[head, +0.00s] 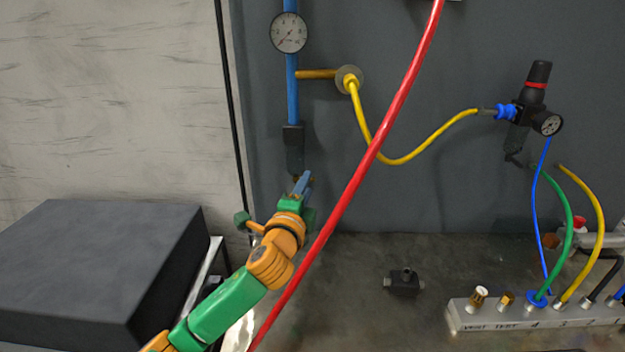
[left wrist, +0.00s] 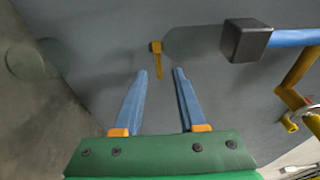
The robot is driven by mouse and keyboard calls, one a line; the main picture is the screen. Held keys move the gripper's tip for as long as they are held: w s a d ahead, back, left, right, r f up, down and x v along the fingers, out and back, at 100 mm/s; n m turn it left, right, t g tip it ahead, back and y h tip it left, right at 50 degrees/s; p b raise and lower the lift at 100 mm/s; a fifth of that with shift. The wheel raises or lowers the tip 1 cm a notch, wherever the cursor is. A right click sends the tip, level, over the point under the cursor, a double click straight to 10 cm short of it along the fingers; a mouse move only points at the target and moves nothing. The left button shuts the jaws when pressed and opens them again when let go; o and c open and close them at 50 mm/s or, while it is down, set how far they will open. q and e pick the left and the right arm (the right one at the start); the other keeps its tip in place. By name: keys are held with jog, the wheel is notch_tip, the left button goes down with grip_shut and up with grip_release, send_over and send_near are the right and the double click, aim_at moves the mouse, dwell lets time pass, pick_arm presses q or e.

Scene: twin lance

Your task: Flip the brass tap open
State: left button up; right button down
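The brass tap (left wrist: 157,62) shows in the left wrist view as a small brass block with a narrow lever pointing back toward my gripper. In the head view it is mostly hidden by the fingers. My left gripper (left wrist: 160,74) is open and empty. Its two blue fingertips stand to either side of the lever's end in the picture; I cannot tell whether they reach it in depth. In the head view my left gripper (head: 302,184) is just below the dark fitting under the blue pipe (head: 292,90). My right gripper is not in view.
A red hose (head: 355,180) hangs diagonally close to the right of my left gripper. A gauge (head: 289,33) and a yellow hose (head: 440,135) are higher up. A dark box (head: 90,260) stands left. A small black tee (head: 404,282) lies on the bench.

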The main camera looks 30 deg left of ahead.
pick_arm(q)
jog(key=x, duration=0.4)
jog(key=shift+w, duration=0.1)
grip_shut()
